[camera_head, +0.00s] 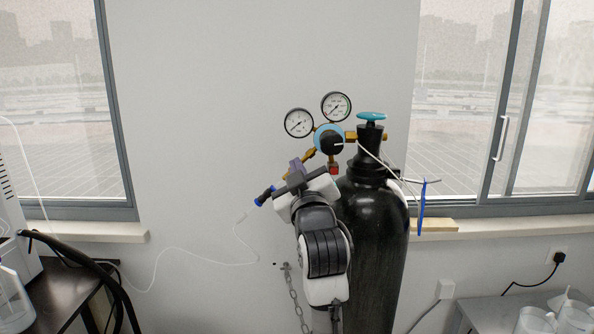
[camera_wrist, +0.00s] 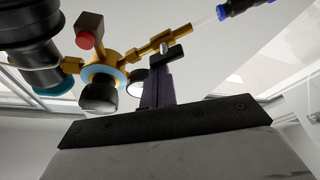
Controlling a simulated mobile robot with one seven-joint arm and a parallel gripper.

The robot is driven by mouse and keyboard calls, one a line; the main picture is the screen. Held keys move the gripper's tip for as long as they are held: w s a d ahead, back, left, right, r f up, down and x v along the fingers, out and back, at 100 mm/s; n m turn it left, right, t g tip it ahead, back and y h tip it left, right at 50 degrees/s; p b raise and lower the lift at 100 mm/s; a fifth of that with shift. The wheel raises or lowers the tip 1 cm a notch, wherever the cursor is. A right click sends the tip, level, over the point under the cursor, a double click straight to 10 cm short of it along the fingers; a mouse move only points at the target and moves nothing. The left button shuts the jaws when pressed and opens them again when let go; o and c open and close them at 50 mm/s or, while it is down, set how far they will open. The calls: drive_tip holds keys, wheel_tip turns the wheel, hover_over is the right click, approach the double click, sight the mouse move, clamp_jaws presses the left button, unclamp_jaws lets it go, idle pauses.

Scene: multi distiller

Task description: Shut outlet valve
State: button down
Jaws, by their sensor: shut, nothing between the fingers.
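The brass outlet pipe (camera_head: 309,156) runs down and left from the pressure regulator (camera_head: 330,142) to a blue hose fitting (camera_head: 265,196). In the wrist view the outlet valve (camera_wrist: 164,48) is a small pale knob or lever on the brass pipe (camera_wrist: 143,52), before the blue fitting (camera_wrist: 232,7). My gripper (camera_head: 295,167) is shut and empty at this pipe and hides part of it in the head view. In the wrist view its dark fingers (camera_wrist: 158,75) reach up right beside the valve; I cannot tell whether they touch. Which way the valve is turned is unclear.
The black gas cylinder (camera_head: 372,235) stands right behind my arm, with a teal top valve (camera_head: 372,116). Two gauges (camera_head: 336,106) stick up above the regulator. A thin white hose (camera_head: 190,254) hangs left along the wall. The wall left of the gauges is clear.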

drive_tip(key=shift+d+f+m+t+h, duration=0.15)
drive_tip(key=shift+m+h, duration=0.4)
drive_tip(key=shift+m, duration=0.7)
drive_tip(key=shift+d+m+t+h, duration=0.1)
drive_tip(key=shift+m+t+h, duration=0.3)
drive_tip(key=shift+m, duration=0.85)
drive_tip(key=shift+d+f+m+h, duration=0.1)
drive_tip(key=shift+m+h, duration=0.6)
drive_tip(key=shift+m, duration=0.5)
drive_tip(key=shift+d+f+m+h, duration=0.1)
drive_tip(key=shift+m+h, duration=0.55)
drive_tip(key=shift+m, duration=0.55)
drive_tip(key=shift+d+f+m+g+h+b, duration=0.1)
drive_tip(key=shift+m+g+h+b, duration=0.15)
drive_tip(key=shift+m+h, duration=0.75)
drive_tip(key=shift+f+m+g+h+b, duration=0.1)
drive_tip(key=shift+m+g+h, duration=0.15)
drive_tip(key=shift+m, duration=1.45)
drive_tip(key=shift+f+m+g+h+b, duration=0.2)
drive_tip(key=shift+m+h, duration=0.1)
drive_tip(key=shift+m, duration=0.55)
drive_tip(key=shift+f+m+g+h+b, duration=0.1)
drive_tip(key=shift+m+h+b, duration=0.15)
drive_tip(key=shift+m, duration=0.6)
